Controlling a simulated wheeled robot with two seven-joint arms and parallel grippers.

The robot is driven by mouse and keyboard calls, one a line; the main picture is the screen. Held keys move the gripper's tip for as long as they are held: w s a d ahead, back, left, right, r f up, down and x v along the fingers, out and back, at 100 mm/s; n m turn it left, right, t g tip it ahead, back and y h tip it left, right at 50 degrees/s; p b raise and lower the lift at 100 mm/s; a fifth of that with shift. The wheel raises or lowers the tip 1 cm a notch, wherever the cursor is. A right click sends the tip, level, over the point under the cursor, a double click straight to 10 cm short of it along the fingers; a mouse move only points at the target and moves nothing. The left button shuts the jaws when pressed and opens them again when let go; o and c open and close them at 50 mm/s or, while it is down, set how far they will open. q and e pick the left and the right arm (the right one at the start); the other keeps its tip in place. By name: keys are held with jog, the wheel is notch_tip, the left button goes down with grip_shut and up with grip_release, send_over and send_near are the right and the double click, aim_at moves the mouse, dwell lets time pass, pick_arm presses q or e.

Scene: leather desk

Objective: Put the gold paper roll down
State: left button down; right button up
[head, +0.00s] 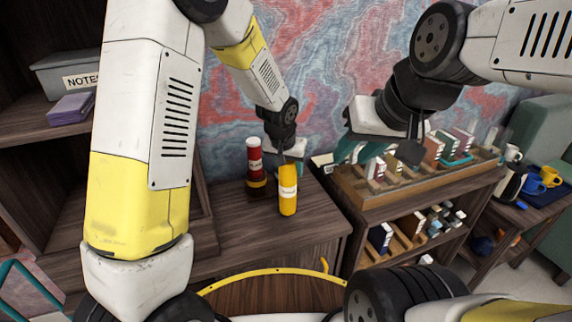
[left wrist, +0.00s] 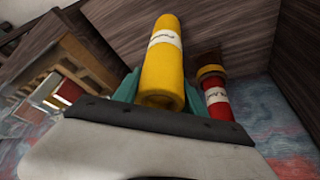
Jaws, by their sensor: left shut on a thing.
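The gold paper roll (head: 288,192) is a yellow cylinder with a pale label, held roughly upright over the dark wooden desk top. My left gripper (head: 290,160) is shut on its upper end. In the left wrist view the gold roll (left wrist: 163,62) sits between the teal fingers. I cannot tell whether its lower end touches the wood. My right gripper (head: 360,152) is above the desk organizer on the right; its finger opening is not clear.
A wooden organizer (head: 415,190) with small boxes is to the right. Bare desk top (head: 245,232) lies in front. Shelves with a notes box (head: 75,77) stand left.

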pick_arm(q)
jog(key=shift+w+a+f, duration=0.1)
jog(key=shift+w, duration=0.5)
jog(key=shift+s+f, duration=0.1)
jog(key=shift+f, duration=1.6)
jog(key=shift+f, duration=0.15)
jog(key=c, duration=0.7)
grip_release()
jog(key=shift+o, duration=0.2)
